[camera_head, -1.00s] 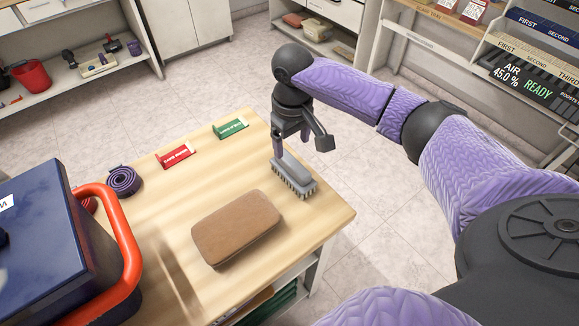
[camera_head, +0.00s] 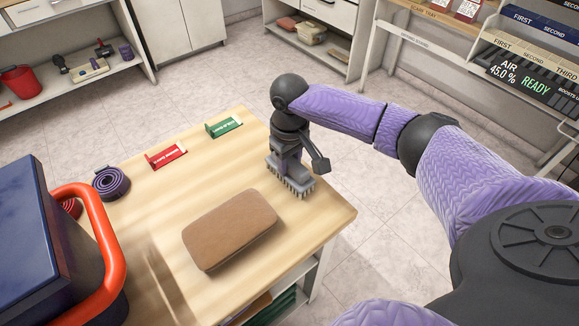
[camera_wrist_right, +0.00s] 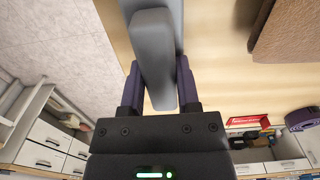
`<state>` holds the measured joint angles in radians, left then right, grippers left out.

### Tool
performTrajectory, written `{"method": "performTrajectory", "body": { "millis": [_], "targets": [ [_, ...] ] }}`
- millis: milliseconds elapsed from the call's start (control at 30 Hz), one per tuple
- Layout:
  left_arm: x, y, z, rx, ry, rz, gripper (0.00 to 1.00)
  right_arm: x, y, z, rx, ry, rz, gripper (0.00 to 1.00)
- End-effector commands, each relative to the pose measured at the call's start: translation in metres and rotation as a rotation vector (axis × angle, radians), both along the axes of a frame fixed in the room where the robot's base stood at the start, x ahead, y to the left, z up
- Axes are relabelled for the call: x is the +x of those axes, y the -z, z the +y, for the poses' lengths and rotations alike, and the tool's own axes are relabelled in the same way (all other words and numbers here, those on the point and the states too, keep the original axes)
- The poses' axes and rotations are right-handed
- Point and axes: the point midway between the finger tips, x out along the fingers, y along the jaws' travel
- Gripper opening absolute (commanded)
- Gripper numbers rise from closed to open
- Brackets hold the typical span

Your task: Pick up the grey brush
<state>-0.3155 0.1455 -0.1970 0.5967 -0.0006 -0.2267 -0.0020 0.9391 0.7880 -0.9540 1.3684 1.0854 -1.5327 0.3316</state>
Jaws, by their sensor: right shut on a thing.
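The grey brush (camera_head: 300,183) is at the right end of the wooden table, bristles down. My right gripper (camera_head: 287,166) comes from above and is shut on its grey grip. In the right wrist view the grey brush (camera_wrist_right: 153,55) lies between the two purple fingers of my right gripper (camera_wrist_right: 160,90). Whether the bristles still touch the table top is hard to tell. My left gripper is not in view.
A brown pad (camera_head: 230,228) lies on the table (camera_head: 215,165) near the brush. Red (camera_head: 166,156) and green (camera_head: 224,125) labelled holders and a purple coiled strap (camera_head: 111,183) are farther left. A blue box with a red handle (camera_head: 100,240) stands at the left.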

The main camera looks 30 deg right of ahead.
Motion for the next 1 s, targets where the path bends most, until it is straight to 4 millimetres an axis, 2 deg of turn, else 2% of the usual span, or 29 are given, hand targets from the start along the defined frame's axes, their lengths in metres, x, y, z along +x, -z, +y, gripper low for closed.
{"method": "performTrajectory", "body": {
  "millis": [300, 367, 500, 600, 700, 1000],
  "targets": [
    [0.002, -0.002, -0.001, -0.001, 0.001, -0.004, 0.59, 0.0, -0.005, 0.0, 0.0, 0.0, -0.001, 0.0],
    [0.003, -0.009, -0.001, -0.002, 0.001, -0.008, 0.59, 0.0, -0.016, 0.0, 0.0, 0.0, -0.003, 0.0],
    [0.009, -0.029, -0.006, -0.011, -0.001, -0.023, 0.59, 0.001, -0.058, 0.0, 0.001, 0.0, -0.006, 0.0],
    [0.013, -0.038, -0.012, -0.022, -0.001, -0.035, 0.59, 0.001, -0.082, 0.0, 0.001, 0.001, -0.005, 0.0],
    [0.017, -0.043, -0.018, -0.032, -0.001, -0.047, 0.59, 0.001, -0.096, 0.0, 0.001, 0.001, -0.003, 0.0],
    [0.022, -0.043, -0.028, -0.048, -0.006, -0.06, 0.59, 0.0, -0.1, 0.0, 0.001, 0.001, 0.0, 0.0]
  ]
}}
